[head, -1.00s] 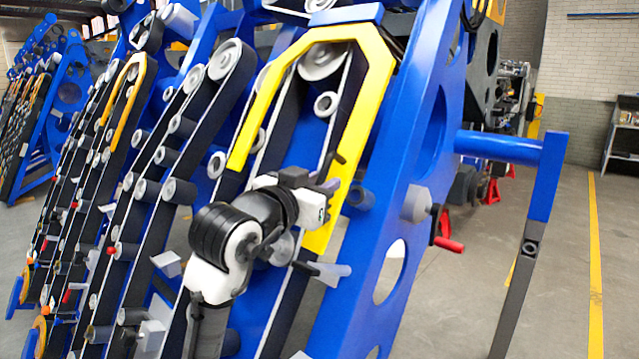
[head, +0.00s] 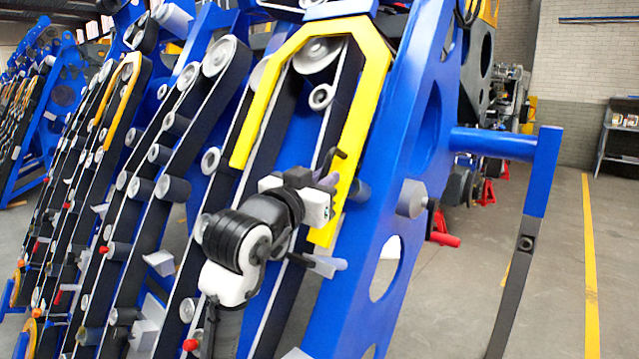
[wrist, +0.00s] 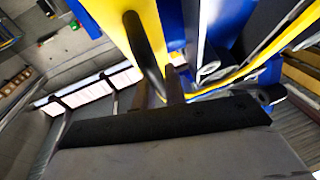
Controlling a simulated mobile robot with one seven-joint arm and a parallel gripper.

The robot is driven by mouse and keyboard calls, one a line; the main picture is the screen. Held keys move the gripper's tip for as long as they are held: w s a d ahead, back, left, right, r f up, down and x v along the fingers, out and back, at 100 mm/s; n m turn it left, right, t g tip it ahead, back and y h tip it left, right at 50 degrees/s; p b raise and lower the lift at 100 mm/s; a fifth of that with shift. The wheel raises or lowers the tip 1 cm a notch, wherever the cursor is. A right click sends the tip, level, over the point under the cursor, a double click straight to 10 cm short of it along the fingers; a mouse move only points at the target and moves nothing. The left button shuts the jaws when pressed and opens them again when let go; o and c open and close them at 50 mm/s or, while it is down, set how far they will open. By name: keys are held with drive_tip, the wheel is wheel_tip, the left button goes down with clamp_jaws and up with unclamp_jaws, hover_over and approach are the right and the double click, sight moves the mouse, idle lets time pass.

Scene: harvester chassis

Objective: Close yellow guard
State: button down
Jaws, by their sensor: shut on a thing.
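The yellow guard (head: 364,112) is an inverted U around the upper end of a belt run, in front of the blue frame. Its left leg ends higher than its right leg in the head view. My gripper (head: 328,172) is at the right leg, shut at a dark bent handle (head: 334,156) there. The exact contact is too small to tell in the head view. In the wrist view, the yellow guard (wrist: 133,38) fills the upper middle, with a dark rod in front of it, near the black-edged gripper body. My gripper's fingertips are partly hidden.
A large blue side plate (head: 411,150) with holes stands just right of the guard. Grey rollers and black belts (head: 172,188) fill the left.

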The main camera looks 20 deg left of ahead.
drive_tip(key=shift+w+d+f, duration=0.1)
drive_tip(key=shift+f, duration=0.05)
drive_tip(key=c, duration=1.5)
unclamp_jaws()
drive_tip(key=shift+w, duration=0.15)
drive_tip(key=shift+o, duration=0.2)
drive_tip(key=shift+s+f+b, duration=0.15)
drive_tip(key=shift+s+b, duration=0.15)
drive_tip(key=shift+s, duration=0.35)
drive_tip(key=s+a+b, duration=0.2)
drive_tip(key=s+b, duration=0.1)
drive_tip(key=s, duration=0.9)
drive_tip(key=shift+s+a+f, duration=0.25)
drive_tip(key=shift+a+f, duration=0.1)
drive_tip(key=shift+f, duration=0.05)
